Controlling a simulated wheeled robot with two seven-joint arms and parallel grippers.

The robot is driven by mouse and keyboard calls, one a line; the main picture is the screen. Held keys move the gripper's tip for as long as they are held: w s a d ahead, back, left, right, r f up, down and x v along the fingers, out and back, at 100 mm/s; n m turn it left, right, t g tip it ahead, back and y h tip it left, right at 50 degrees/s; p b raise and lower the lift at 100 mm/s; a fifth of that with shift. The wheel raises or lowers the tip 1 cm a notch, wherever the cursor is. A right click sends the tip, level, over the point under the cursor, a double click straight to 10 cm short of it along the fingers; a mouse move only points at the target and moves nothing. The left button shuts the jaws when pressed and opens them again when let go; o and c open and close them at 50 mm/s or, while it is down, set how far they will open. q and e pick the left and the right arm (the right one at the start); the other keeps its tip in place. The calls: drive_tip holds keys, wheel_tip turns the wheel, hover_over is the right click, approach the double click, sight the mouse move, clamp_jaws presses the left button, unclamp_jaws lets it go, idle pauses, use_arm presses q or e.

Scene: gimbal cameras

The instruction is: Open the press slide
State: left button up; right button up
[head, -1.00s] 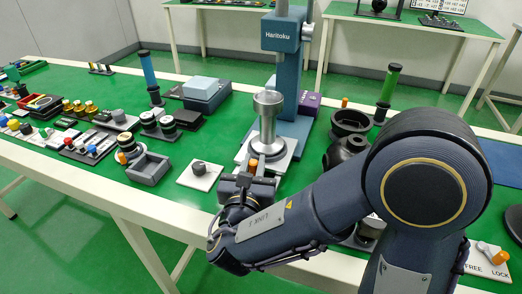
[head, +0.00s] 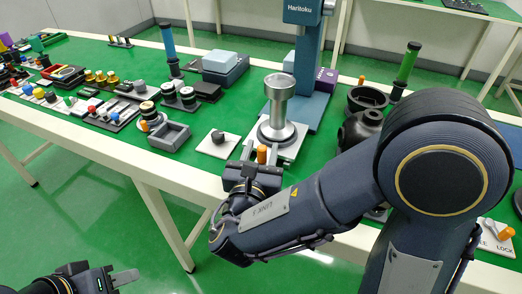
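The blue press marked Haritoku (head: 306,50) stands at the back of the green table. In front of its column, a silver stepped cylinder (head: 279,110) stands on a light slide plate (head: 290,150). An orange knob (head: 262,154) is at the plate's near edge. My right gripper (head: 261,152) is at this knob, its fingers apart on either side of it; contact is not clear. My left gripper (head: 108,278) is low at the bottom left, away from the table and partly cut off; its finger opening is unclear.
A white plate with a dark knob (head: 217,139) and a grey tray (head: 170,137) lie left of my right gripper. Dark round parts (head: 366,100) stand to the right. A FREE/LOCK plate (head: 498,240) is at the right edge. The table's front edge runs below.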

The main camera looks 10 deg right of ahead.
drive_tip(key=shift+s, duration=0.1)
drive_tip(key=v, duration=0.7)
drive_tip(key=shift+s+a+p, duration=0.15)
drive_tip(key=shift+s+p, duration=0.15)
drive_tip(key=shift+s, duration=0.05)
